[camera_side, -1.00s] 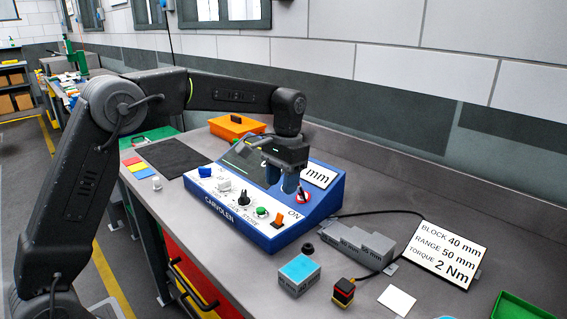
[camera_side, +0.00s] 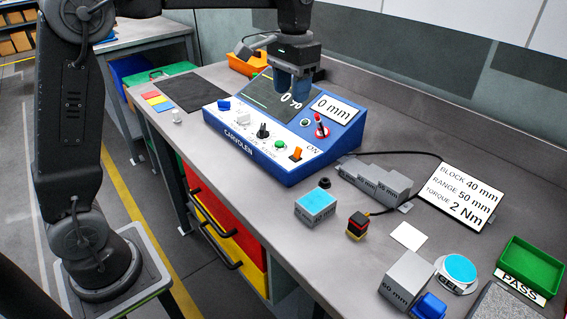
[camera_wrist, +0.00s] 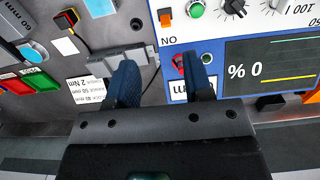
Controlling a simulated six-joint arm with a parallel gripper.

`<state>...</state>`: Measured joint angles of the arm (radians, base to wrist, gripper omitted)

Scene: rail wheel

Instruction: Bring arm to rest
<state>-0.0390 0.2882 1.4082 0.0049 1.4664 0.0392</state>
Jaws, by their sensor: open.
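My gripper (camera_side: 293,84) hangs pointing down above the back part of the blue control box (camera_side: 270,165), with its blue fingers apart and nothing between them. In the wrist view the two fingers of my gripper (camera_wrist: 163,85) are spread, one over the grey bench beside the box and one over the box's panel. The box has a screen (camera_side: 262,98), a white "0 mm" label (camera_side: 337,110), a red switch (camera_side: 321,127) and several knobs and buttons. The fingers hide part of the screen in the side view.
Grey stepped blocks (camera_side: 375,183), a blue-topped block (camera_side: 316,205), a small black and yellow button box (camera_side: 358,225) and a sign (camera_side: 461,196) stand right of the control box. A green PASS tray (camera_side: 530,265) is at far right. An orange tray (camera_side: 246,64) stands behind.

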